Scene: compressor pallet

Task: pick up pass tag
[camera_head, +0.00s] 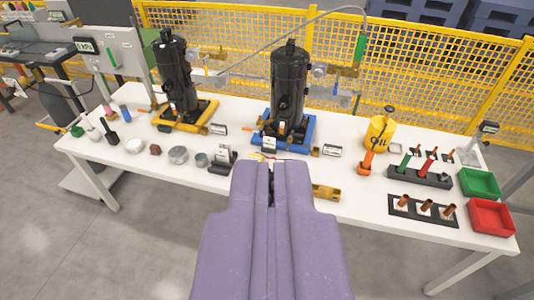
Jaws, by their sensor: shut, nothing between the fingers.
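My gripper (271,172) is purple, seen from behind in the middle foreground, with its fingers shut and empty, in front of the table's near edge. No thing can be read for certain as the pass tag. Small white-faced cards or blocks lie by the two black compressors: one right of the left compressor (218,129), one at the front of the right compressor (268,144), and one to its right (332,151). A dark holder with pale cards (222,157) stands to the left of my gripper. My gripper hides part of the table's front edge.
The left compressor (175,75) stands on a yellow base, the right compressor (289,85) on a blue base. A yellow oil can (378,133), black racks (423,210), a green bin (479,182) and a red bin (491,216) are at right. Yellow fencing (430,80) runs behind.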

